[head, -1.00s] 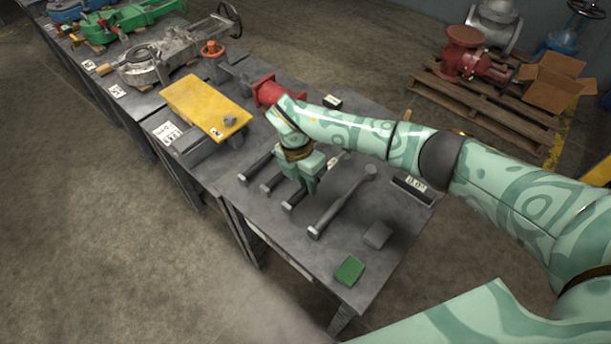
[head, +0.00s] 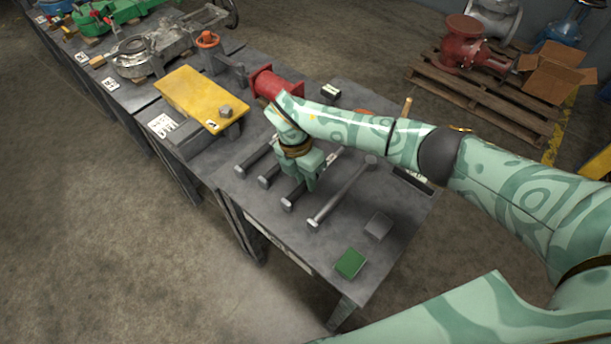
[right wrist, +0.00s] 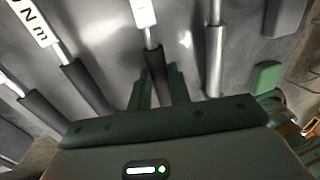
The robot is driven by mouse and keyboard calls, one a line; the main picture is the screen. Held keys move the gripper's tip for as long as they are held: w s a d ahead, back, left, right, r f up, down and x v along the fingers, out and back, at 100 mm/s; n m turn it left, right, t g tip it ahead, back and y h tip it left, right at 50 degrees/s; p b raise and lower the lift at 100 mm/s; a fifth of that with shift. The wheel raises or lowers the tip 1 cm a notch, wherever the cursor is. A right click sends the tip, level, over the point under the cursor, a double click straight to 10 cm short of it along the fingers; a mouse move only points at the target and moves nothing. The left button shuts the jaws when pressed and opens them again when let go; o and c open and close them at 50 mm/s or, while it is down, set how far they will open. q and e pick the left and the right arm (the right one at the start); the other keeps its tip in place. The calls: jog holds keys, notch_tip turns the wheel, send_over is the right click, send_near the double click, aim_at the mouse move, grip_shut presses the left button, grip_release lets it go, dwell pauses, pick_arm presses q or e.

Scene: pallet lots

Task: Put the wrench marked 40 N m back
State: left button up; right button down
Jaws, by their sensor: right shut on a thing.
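Several grey torque wrenches lie side by side on the dark metal table (head: 375,270). My right gripper (head: 311,186) points down among them and is shut on the dark handle of one wrench (head: 289,202). In the right wrist view this handle (right wrist: 155,66) runs between the fingers (right wrist: 158,92), with a white label (right wrist: 143,12) beyond it whose number I cannot read. Another wrench there (right wrist: 82,84) lies to the left; a label farther left (right wrist: 33,20) ends in "N m". The longest wrench (head: 340,195) lies to the right of the gripper. My left gripper is out of view.
A green block (head: 350,263) and a grey block (head: 378,226) lie near the table's right end. A red flanged part (head: 272,82) and a yellow plate (head: 200,98) stand farther left. A pallet with a red valve (head: 465,45) stands on the floor behind.

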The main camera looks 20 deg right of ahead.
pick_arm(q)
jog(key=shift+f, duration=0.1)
pick_arm(e)
jog(key=shift+f, duration=0.3)
jog(key=c, duration=1.2)
grip_release()
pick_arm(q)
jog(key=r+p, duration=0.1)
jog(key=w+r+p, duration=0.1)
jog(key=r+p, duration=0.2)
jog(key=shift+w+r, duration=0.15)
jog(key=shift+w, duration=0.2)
pick_arm(e)
jog(key=v, duration=1.6)
jog(key=shift+r, duration=0.1)
